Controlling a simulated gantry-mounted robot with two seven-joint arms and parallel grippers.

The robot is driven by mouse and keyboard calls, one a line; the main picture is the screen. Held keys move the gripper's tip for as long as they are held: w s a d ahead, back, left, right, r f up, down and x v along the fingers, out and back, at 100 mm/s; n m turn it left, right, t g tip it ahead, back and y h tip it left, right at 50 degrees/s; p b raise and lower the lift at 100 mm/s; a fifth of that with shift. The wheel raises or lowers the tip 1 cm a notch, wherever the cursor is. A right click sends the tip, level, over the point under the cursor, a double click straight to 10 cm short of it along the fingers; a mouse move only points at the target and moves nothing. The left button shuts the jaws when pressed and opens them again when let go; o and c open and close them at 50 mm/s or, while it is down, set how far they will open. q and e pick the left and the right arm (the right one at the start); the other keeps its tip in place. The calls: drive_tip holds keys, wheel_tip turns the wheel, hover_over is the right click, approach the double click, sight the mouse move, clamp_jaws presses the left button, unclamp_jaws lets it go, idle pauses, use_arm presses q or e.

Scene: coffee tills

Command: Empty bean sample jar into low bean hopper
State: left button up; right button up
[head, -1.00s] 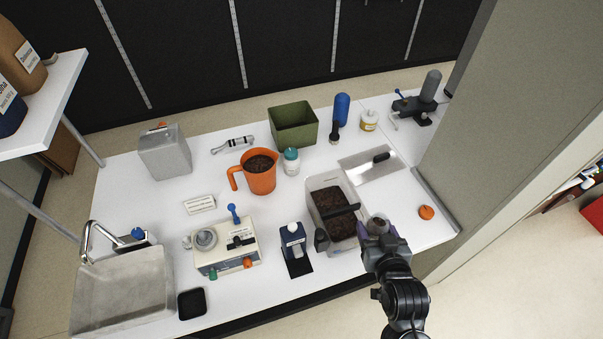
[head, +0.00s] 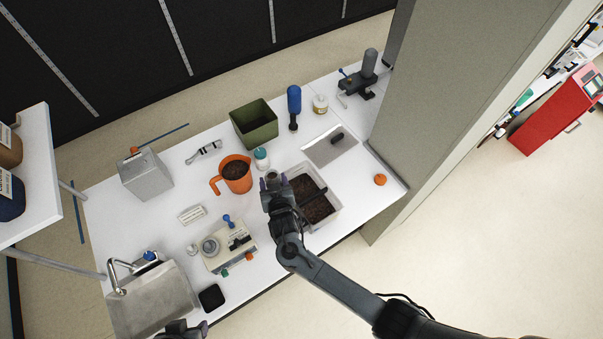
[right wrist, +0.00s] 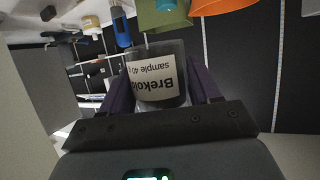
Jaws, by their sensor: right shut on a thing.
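My right gripper (head: 272,185) is shut on the bean sample jar (right wrist: 158,78), a small dark see-through jar with a white label reading "Brekol… sample 40 g". The label is upside down in the right wrist view, as is the whole scene there, so the jar looks about upright. In the head view the jar's top (head: 272,175) shows between the fingers. The low bean hopper (head: 334,217) is a clear open bin with dark beans and a dark bar across it. The gripper is at its left side, partly covering it. My left gripper (head: 180,328) shows only partly at the bottom edge.
An orange jug (head: 237,185) with dark contents and a teal-lidded jar (head: 261,158) stand close left of the gripper. A green bin (head: 254,132) is behind. A metal tray (head: 328,150) lies beyond the hopper. A grey pillar (head: 440,110) rises at the right.

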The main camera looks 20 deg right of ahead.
drive_tip(key=shift+w+a+r+p, duration=0.15)
drive_tip(key=shift+a+r+p, duration=0.1)
drive_tip(key=shift+r+p, duration=0.1)
drive_tip(key=shift+d+r+m+y, duration=0.15)
drive_tip(key=shift+d+m+y, duration=0.35)
drive_tip(key=shift+m, duration=0.2)
drive_tip(key=d+f+m+y+b, duration=0.2)
drive_tip(key=f+m+g+y+b, duration=0.1)
drive_tip(key=b, duration=0.1)
drive_tip(key=shift+w+d+f+m, duration=0.15)
drive_tip(key=shift+w+d+m, duration=0.15)
drive_tip(key=shift+d+m, duration=0.1)
drive_tip(key=shift+f, duration=0.1)
drive_tip(key=shift+f+y, duration=0.1)
drive_tip(key=shift+y, duration=0.3)
drive_tip(key=shift+m+b, duration=0.3)
drive_tip(key=shift+m, duration=0.2)
drive_tip(key=shift+r+y, duration=0.3)
drive_tip(key=shift+y, duration=0.1)
